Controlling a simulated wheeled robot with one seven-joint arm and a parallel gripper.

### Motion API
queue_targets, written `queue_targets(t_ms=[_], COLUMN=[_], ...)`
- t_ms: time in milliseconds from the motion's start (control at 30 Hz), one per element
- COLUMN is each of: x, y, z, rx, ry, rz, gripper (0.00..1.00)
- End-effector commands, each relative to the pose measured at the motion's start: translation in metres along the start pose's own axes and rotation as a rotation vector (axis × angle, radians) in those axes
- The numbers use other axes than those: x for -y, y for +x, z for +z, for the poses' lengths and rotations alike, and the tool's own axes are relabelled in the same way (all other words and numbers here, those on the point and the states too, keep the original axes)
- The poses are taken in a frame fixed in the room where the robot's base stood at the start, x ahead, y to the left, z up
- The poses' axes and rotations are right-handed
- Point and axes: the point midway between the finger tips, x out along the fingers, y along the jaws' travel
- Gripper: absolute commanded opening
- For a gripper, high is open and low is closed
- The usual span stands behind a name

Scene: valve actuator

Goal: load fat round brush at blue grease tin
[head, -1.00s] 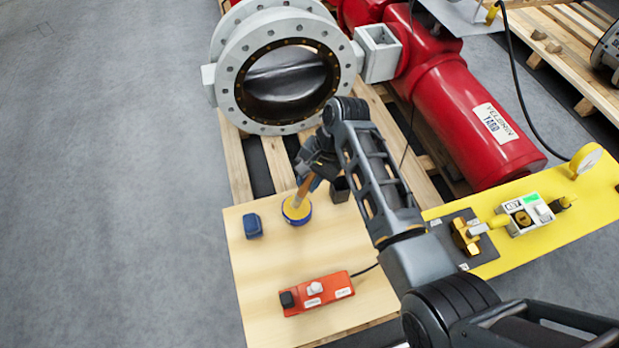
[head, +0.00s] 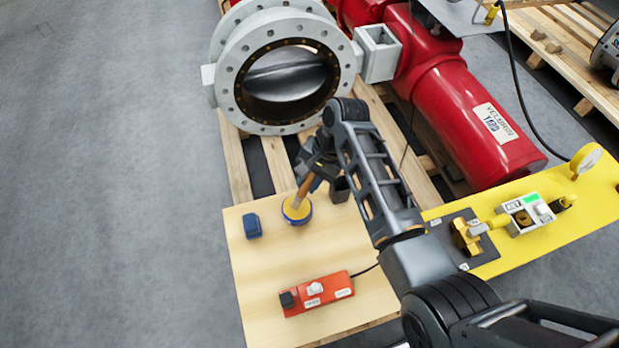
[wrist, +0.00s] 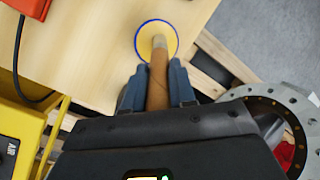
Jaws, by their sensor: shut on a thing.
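The blue grease tin (head: 297,214) stands on the wooden board, round with a blue rim and yellow grease inside. It also shows in the wrist view (wrist: 172,32), at the top middle. My gripper (head: 309,178) is shut on the brown handle of the round brush (head: 302,194), just above the tin. In the wrist view the handle (wrist: 158,82) runs between my two blue-grey fingers (wrist: 157,88) toward the tin. The brush's pale lower end is over or in the yellow grease; I cannot tell how deep. The brush leans slightly in the head view.
A small blue block (head: 252,226) lies left of the tin. An orange switch box (head: 317,293) with a cable lies near the front of the board (head: 270,265). A grey flanged valve (head: 240,95) and red actuator (head: 470,120) stand behind. A yellow panel (head: 545,240) is at right.

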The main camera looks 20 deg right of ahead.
Motion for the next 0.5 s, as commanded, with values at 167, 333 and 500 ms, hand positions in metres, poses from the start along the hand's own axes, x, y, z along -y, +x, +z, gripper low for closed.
queue_targets(t_ms=[167, 333, 500], x=[-0.0004, -0.0009, -0.0013], y=[0.0021, 0.0038, 0.0055], z=[-0.0006, -0.0011, -0.0015], rx=[0.000, 0.000, 0.000], ry=[0.000, 0.000, 0.000], rz=[0.000, 0.000, 0.000], gripper=[0.00, 0.00, 0.00])
